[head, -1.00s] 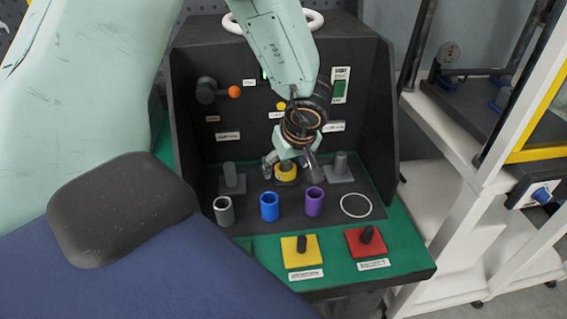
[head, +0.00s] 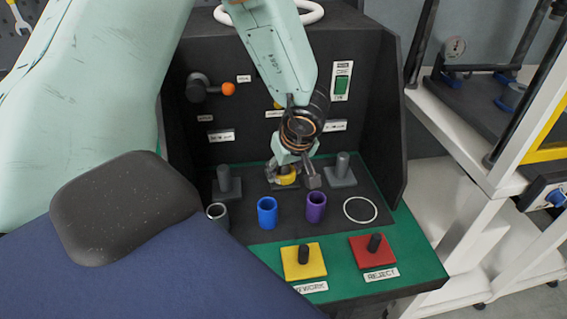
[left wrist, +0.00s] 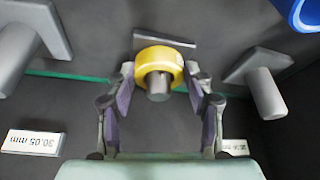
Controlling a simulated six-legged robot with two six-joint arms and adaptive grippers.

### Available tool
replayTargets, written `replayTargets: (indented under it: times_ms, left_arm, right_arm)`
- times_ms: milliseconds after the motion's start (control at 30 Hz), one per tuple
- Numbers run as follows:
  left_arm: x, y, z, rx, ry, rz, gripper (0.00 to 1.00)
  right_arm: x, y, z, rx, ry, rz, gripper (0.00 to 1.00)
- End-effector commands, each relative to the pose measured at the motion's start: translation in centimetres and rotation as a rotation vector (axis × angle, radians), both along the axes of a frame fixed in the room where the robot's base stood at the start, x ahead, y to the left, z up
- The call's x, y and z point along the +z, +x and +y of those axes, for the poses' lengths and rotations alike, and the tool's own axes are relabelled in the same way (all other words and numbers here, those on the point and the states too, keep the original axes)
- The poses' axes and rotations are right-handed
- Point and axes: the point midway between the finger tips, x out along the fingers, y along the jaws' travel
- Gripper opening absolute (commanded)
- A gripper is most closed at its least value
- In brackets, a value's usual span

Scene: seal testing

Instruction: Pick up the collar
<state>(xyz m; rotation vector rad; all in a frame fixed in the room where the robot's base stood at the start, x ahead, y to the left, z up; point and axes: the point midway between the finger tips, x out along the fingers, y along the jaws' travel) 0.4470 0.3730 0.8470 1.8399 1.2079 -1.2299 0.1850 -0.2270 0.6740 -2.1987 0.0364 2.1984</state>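The yellow collar (head: 287,178) sits around the middle grey peg at the back of the dark panel. In the left wrist view the collar (left wrist: 152,57) has the peg's end (left wrist: 158,88) showing through its hole. My left gripper (head: 290,178) is at the collar, with one finger on each side of it. In the left wrist view the fingertips of this gripper (left wrist: 160,70) are spread about the collar's width, with a slim gap seeming to show at each side. Contact is not clear. My right gripper is out of view.
Grey pegs stand left (head: 227,180) and right (head: 341,170) of the collar. Grey (head: 217,214), blue (head: 267,213) and purple (head: 316,207) tubes stand in front. Yellow (head: 303,268) and red (head: 372,255) pegged plates lie nearer. A dark side wall (head: 392,130) bounds the right.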

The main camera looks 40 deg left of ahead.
Motion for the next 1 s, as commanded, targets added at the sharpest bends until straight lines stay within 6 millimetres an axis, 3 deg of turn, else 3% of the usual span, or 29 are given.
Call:
replayTargets:
  times_ms: [567,833,1000]
  left_arm:
    - [0.0,0.3,0.2,0.0,0.001,-0.001,0.01]
    - [0.3,0.4,0.3,-0.001,0.003,-0.002,0.0]
    - [1.7,0.4,0.3,-0.001,0.003,-0.003,0.0]
  right_arm:
    - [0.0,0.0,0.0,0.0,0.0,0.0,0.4]
    - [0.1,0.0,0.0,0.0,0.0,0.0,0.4]
    - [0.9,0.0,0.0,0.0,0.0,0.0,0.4]
